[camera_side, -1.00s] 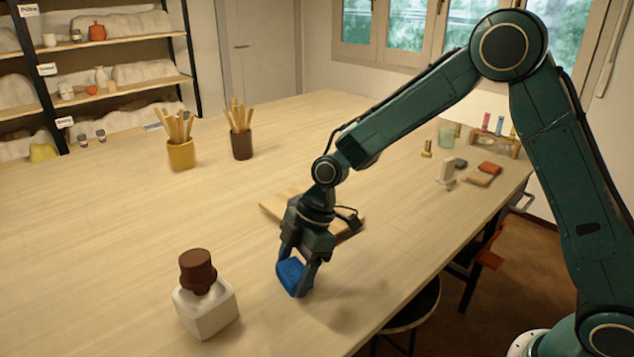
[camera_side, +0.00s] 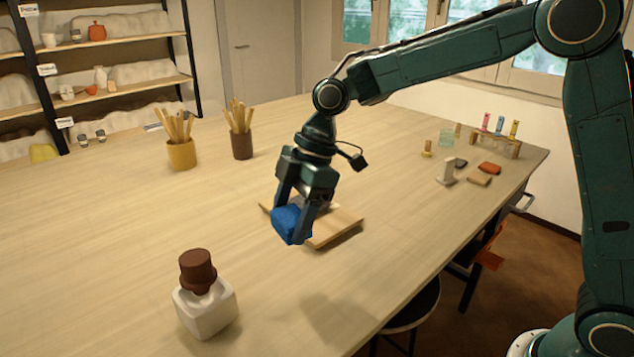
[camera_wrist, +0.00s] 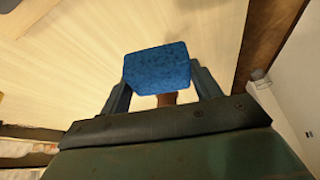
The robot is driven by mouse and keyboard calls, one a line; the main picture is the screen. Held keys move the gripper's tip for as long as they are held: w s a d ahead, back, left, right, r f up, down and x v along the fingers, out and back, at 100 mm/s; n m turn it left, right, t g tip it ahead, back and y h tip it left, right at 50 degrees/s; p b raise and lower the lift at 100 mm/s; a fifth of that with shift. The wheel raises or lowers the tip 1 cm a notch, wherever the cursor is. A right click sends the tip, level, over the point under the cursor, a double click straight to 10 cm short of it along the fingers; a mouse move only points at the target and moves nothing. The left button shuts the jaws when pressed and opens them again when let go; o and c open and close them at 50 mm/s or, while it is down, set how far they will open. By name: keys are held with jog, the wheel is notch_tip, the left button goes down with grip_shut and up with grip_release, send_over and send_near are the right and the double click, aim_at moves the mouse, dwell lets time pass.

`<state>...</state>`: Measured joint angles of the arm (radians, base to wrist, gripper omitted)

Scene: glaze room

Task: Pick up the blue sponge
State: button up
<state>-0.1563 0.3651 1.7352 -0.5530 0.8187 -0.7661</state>
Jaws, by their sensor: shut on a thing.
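The blue sponge (camera_side: 290,224) is a small block held between the fingers of my gripper (camera_side: 297,212). In the side view it is up off the table, in front of the wooden board. In the wrist view the sponge (camera_wrist: 157,69) sits between the two dark fingers of my gripper (camera_wrist: 160,88), with its broad speckled face toward the camera. The fingers touch its sides.
A wooden board (camera_side: 335,232) lies behind and below the sponge. A white bottle (camera_side: 206,309) with a brown stopper stands at the front left. Two cups of wooden tools, yellow (camera_side: 181,154) and brown (camera_side: 242,146), stand farther back. The table's left is mostly clear.

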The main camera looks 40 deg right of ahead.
aim_at(291, 214)
notch_tip(291, 214, up, 8)
jog(key=shift+f, duration=0.15)
jog(key=shift+d, duration=0.1)
dwell(0.6)
